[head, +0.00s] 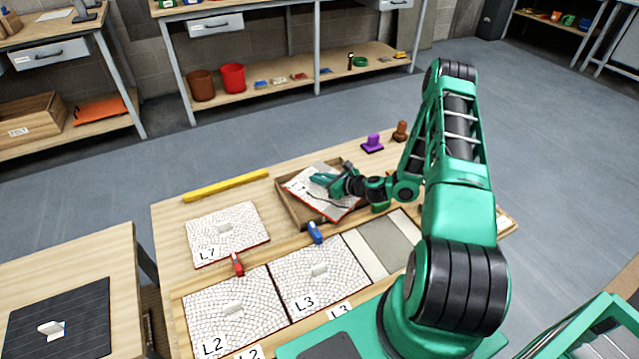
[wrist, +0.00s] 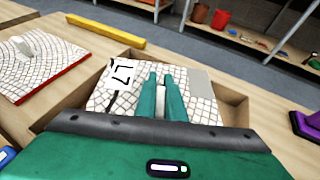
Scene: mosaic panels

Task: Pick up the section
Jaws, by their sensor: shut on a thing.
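A mosaic section (head: 335,205) with pale tiles, a dark line and a red edge is at the wooden tray (head: 288,208), tilted, its front corner over the tray's front rim. In the wrist view, my gripper's fingers (wrist: 162,82) are close together over the section (wrist: 124,100), whose label seems to read L7. Whether it touches the tray is unclear. Another section (head: 227,232), also labelled what looks like L7, lies flat on the table left of the tray.
Sections L2 (head: 235,317) and L3 (head: 330,265) lie along the front, beside a bare grey patch (head: 384,243). A red clamp (head: 237,264), a blue clamp (head: 315,232), a yellow bar (head: 226,186) and a purple stamp-like object (head: 373,143) are around the tray.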

